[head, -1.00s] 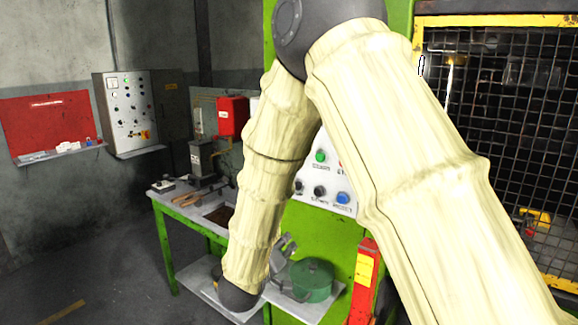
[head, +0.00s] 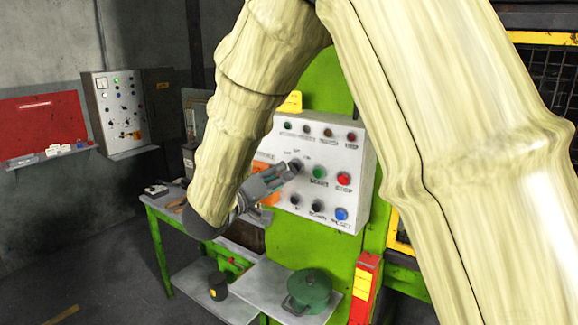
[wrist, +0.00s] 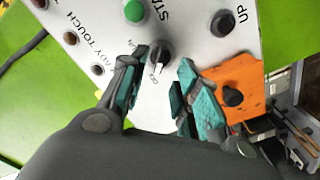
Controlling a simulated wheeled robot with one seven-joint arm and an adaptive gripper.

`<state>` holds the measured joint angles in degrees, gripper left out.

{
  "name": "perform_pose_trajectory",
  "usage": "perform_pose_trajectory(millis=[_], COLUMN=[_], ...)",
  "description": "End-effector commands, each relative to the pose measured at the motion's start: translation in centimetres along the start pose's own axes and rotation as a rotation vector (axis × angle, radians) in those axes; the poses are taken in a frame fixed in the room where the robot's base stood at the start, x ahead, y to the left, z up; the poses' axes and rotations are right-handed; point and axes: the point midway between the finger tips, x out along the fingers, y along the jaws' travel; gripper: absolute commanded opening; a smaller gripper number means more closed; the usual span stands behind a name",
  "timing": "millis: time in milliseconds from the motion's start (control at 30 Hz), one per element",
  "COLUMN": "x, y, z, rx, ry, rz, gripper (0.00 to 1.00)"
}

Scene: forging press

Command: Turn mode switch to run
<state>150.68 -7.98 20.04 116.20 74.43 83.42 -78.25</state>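The mode switch is a black rotary knob with a white pointer line (wrist: 160,54) on the light grey control panel (head: 355,150). In the wrist view its pointer aims down the picture, toward a small label that seems to read OFF. My gripper (wrist: 162,74) is open, with one teal-padded finger on each side of the knob. The fingertips are close to the panel; I cannot tell whether they touch the knob. In the head view my gripper (head: 285,174) reaches the panel from the left and partly covers the knob (head: 297,164).
A green START button (wrist: 134,11) and a black button by UP (wrist: 223,23) are close to the fingers. An orange plate with a black button (wrist: 233,96) lies right. A red STOP button (head: 344,179) is on the panel. A green pot (head: 308,290) stands below.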

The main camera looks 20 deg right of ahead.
Motion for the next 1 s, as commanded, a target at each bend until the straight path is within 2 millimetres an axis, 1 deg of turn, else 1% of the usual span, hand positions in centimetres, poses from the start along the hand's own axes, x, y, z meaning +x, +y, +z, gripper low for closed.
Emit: perform_pose_trajectory(millis=[100, 333, 500, 767, 800, 933, 967, 1000], x=[2.0, 4.6, 5.4, 5.5, 5.5, 5.5, 5.5, 5.5], y=[0.2, 0.1, 0.0, -0.1, -0.1, -0.1, -0.1, -0.1], z=[-0.2, -0.1, 0.0, 0.0, 0.0, 0.0, 0.0, 0.0], rx=[0.001, 0.001, 0.001, 0.001, 0.001, 0.001, 0.001, 0.001], ry=[-0.003, 0.000, 0.000, 0.001, 0.001, 0.001, 0.001, 0.001], rz=[-0.001, -0.002, -0.002, -0.002, -0.002, -0.002, -0.002, -0.002], gripper=[0.31, 0.31, 0.31, 0.31, 0.29, 0.06, 0.02, 0.02])
